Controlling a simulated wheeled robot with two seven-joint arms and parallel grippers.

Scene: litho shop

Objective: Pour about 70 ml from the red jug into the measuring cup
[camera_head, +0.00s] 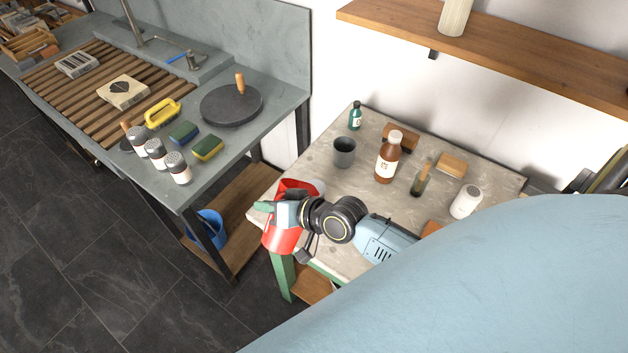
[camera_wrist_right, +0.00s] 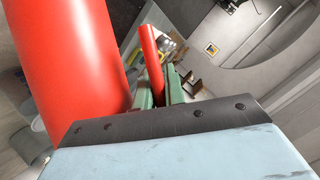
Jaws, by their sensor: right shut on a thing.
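The red jug (camera_head: 281,240) is at the near left corner of the stone-topped table. My right gripper (camera_head: 276,208) is shut on its handle and covers part of the jug. In the right wrist view the red jug body (camera_wrist_right: 70,60) is large at left, and its handle (camera_wrist_right: 151,55) sits between the green fingers (camera_wrist_right: 161,92). A whitish rounded thing (camera_head: 317,187), perhaps the measuring cup, shows just behind the jug, mostly hidden. I cannot tell the jug's exact tilt, and no liquid shows. My left gripper is not in view.
A dark grey cup (camera_head: 344,152), a brown bottle (camera_head: 387,160), a small green bottle (camera_head: 355,117), a brush (camera_head: 421,180) and a white container (camera_head: 466,202) stand on the table (camera_head: 318,166). A wooden shelf (camera_head: 500,50) hangs above. A sink bench (camera_head: 270,95) stands at left.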

